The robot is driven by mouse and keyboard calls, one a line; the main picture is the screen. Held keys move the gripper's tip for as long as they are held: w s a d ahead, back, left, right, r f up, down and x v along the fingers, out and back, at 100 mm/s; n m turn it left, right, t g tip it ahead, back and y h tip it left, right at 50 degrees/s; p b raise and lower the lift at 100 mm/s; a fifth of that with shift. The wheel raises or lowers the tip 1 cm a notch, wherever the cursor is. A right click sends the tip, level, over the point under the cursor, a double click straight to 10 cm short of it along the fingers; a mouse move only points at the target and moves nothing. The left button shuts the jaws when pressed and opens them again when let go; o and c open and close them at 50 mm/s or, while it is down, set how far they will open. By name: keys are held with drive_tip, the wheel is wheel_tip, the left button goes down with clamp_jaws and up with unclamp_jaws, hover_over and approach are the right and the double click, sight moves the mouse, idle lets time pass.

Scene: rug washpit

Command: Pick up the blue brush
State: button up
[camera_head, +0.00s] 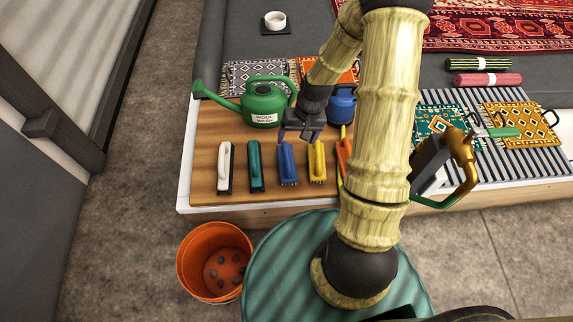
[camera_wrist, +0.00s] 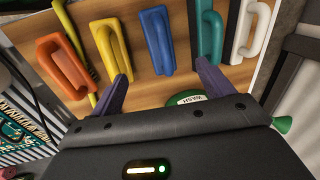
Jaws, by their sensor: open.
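The blue brush (camera_head: 287,163) lies on the wooden board, in a row between a teal brush and a yellow brush. In the wrist view the blue brush (camera_wrist: 157,42) shows its handle, beyond and between my fingertips. My gripper (camera_head: 301,136) is above the board, a little behind the blue brush in the head view. Its two purple fingers (camera_wrist: 161,70) are spread with nothing between them. They look apart from the brush; the exact height is hard to tell.
Beside it are a teal brush (camera_head: 255,166), a yellow brush (camera_head: 317,162), a white brush (camera_head: 225,167) and an orange brush (camera_head: 344,157). A green watering can (camera_head: 263,105) and a blue container (camera_head: 342,106) stand behind. An orange bucket (camera_head: 215,262) is on the floor.

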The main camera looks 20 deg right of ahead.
sight(288, 159)
drive_tip(key=f+b, duration=0.1)
drive_tip(key=f, duration=0.2)
drive_tip(key=a+f+b, duration=0.1)
drive_tip(key=f, duration=0.2)
drive_tip(key=f+b, duration=0.1)
drive_tip(key=f, duration=0.1)
drive_tip(key=shift+w+a+f, duration=0.15)
drive_tip(key=shift+a+f, duration=0.2)
drive_tip(key=shift+f, duration=0.05)
drive_tip(key=shift+f+b, duration=0.1)
drive_tip(key=shift+b, duration=0.2)
drive_tip(key=f+b, duration=0.2)
drive_tip(key=f, duration=0.1)
drive_tip(key=w+f+b, duration=0.1)
drive_tip(key=f, duration=0.1)
drive_tip(key=shift+a, duration=0.4)
drive_tip(key=shift+s, duration=0.1)
drive_tip(key=c, duration=1.2)
drive_tip(key=shift+o, duration=0.2)
drive_tip(key=shift+r, duration=0.1)
